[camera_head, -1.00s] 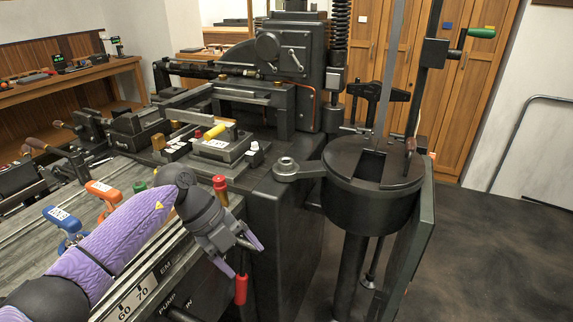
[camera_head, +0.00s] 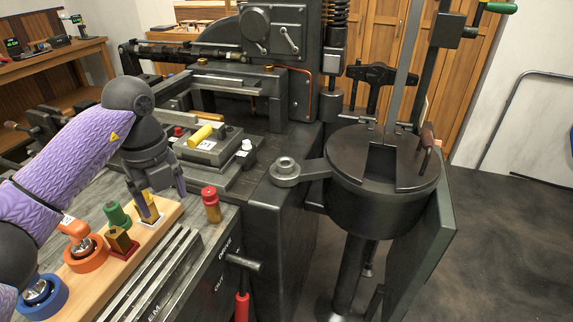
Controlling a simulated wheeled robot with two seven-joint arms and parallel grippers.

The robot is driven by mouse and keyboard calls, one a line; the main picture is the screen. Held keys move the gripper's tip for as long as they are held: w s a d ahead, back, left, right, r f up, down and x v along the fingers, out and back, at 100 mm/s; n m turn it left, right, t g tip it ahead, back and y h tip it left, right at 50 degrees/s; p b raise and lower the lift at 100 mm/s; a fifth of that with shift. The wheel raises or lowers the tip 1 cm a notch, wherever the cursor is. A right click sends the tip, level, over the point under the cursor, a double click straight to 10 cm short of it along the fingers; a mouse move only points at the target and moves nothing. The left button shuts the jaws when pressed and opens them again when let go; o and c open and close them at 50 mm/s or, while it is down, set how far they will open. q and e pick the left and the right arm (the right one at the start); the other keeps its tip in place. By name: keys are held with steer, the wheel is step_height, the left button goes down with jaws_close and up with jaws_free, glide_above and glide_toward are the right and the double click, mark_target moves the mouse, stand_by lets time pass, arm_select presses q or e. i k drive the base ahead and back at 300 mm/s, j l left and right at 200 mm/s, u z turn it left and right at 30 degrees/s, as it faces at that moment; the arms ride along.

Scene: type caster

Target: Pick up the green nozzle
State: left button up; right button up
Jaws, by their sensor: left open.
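The green nozzle (camera_head: 117,215) stands on a light wooden board (camera_head: 172,215) at the lower left. It has a green cylindrical top. A brass block on a red base (camera_head: 120,241) stands in front of it. My left gripper (camera_head: 166,203) is open and empty, fingers pointing down. It hangs just to the right of the green nozzle, close to a yellow-brass piece (camera_head: 149,209) on the board. I cannot tell whether a finger touches that piece. My right gripper is not in view.
An orange-ringed nozzle (camera_head: 87,252) and a blue-ringed one (camera_head: 42,297) stand nearer on the board. A red-and-brass piece (camera_head: 211,205) stands right of the gripper. Behind is a grey block with a yellow handle (camera_head: 199,136). A big dark drum (camera_head: 372,205) stands right.

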mark_target(113, 210)
steer(key=i+l+u, duration=0.2)
steer(key=i+u, duration=0.25)
steer(key=i+l+u, duration=0.2)
steer(key=u, duration=0.25)
steer(key=i+l+u, duration=0.25)
steer(key=l+u, duration=0.15)
steer(key=l, duration=0.15)
